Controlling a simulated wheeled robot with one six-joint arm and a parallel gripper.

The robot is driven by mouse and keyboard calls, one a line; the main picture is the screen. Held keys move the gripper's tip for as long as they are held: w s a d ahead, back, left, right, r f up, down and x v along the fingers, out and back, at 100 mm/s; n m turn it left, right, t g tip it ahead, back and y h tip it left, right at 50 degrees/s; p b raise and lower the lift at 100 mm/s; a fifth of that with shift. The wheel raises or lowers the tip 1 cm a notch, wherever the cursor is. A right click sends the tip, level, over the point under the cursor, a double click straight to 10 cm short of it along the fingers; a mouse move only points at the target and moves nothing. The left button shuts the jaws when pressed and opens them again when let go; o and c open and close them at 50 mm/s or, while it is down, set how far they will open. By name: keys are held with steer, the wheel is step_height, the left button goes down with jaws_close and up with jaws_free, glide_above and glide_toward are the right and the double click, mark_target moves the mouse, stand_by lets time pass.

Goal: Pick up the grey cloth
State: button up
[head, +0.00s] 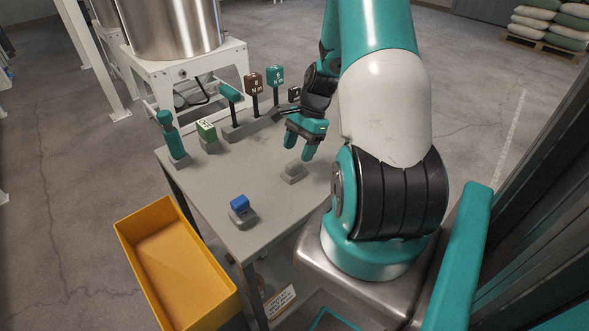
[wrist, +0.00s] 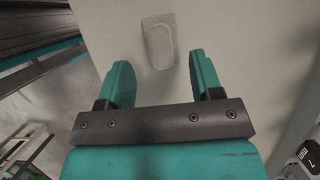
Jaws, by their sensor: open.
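The grey cloth (head: 292,173) looks like a small, flat, folded pad lying on the grey table. It also shows in the wrist view as a pale oblong (wrist: 158,42) at the top, ahead of the fingertips and roughly centred between them. My gripper (head: 300,149) points down above the table, just above and behind the cloth in the head view. Its two teal fingers (wrist: 159,65) are spread apart with nothing between them. The cloth appears apart from both fingers.
A yellow bin (head: 127,234) stands left of the table. Table surface around the cloth is clear.

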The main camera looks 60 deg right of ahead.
mark_target(295, 161)
steer(key=x, duration=0.5)
steer(key=shift+d+f+p, duration=0.1)
steer(key=shift+d+p, duration=0.05)
steer(key=shift+p, duration=0.2)
steer(key=c, duration=0.7)
steer(key=shift+o, duration=0.2)
step_height(295, 161, up, 20)
steer(key=shift+o, duration=0.4)
